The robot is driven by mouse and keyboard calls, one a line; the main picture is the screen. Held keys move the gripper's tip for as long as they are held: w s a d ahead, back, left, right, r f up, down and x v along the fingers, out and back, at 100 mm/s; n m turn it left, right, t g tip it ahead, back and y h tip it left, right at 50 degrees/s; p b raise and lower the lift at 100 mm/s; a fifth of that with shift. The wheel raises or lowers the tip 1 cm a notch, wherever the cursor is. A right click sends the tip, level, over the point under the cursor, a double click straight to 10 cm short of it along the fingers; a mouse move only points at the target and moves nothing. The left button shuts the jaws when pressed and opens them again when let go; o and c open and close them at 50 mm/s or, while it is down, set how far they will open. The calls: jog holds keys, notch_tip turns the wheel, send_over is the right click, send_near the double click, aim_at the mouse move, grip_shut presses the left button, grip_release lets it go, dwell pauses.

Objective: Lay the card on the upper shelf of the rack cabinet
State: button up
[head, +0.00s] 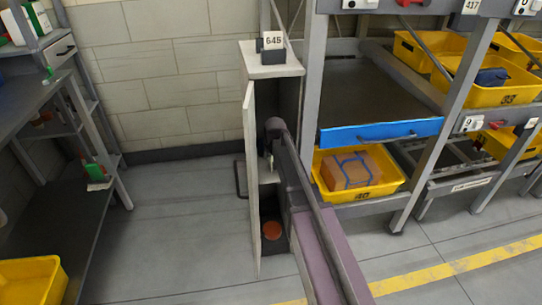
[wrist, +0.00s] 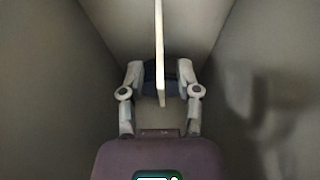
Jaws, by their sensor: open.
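The narrow rack cabinet (head: 275,72) stands open, its pale door (head: 250,180) swung out towards me. In the wrist view my gripper (wrist: 160,88) is open, with a finger on each side. A thin pale plate, apparently the card (wrist: 160,45), stands nearly edge-on between the fingers and runs up past the picture's top edge. I cannot tell whether it touches a finger or rests on a shelf. Grey surfaces close in on both sides.
An orange-brown round thing (head: 272,230) lies in the cabinet's lower compartment. A sign reading 645 (head: 272,41) stands on top. A rack on the right has a blue-fronted drawer (head: 380,132) and yellow bins (head: 395,188). A dark bench (head: 35,100) stands left; the floor between is clear.

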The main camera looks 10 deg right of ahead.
jog(key=p+v, duration=1)
jog(key=v, duration=0.1)
jog(key=shift+r, duration=0.35)
jog(key=shift+s, duration=0.1)
dwell(0.6)
jog(key=s+f+g, duration=0.1)
jog(key=s+g, duration=0.3)
jog(key=s, duration=2)
jog(key=shift+s+f+g, duration=0.2)
jog(key=shift+s+g, duration=0.1)
jog(key=shift+s, duration=0.05)
jog(key=shift+d, duration=0.1)
